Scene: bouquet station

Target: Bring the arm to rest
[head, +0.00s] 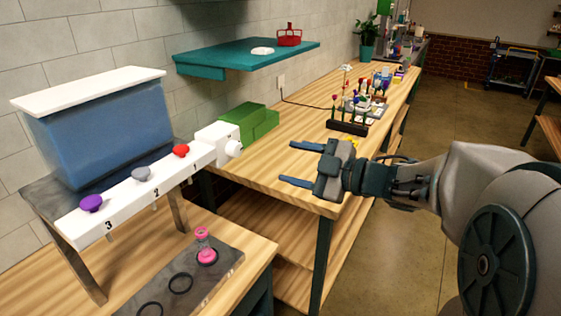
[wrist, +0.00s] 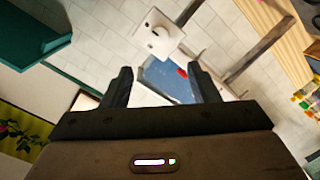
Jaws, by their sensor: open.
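My gripper (head: 297,164) is open and empty in the head view. It is held above the front part of the long wooden bench (head: 276,156), with its two fingers pointing left. My arm reaches in from the right side. In the wrist view my gripper (wrist: 160,90) shows both fingers spread apart, with nothing between them. Beyond them, the wrist view shows the white valve box (wrist: 157,36) and part of the blue tank (wrist: 168,82).
The tank (head: 105,130) with its numbered white rail (head: 140,195) stands at left. A pink hourglass-shaped item (head: 205,246) stands on a dark tray (head: 190,285). Green boxes (head: 248,124), a flower rack (head: 347,127) and a teal shelf (head: 240,56) are behind my gripper. Floor (head: 470,125) is open at right.

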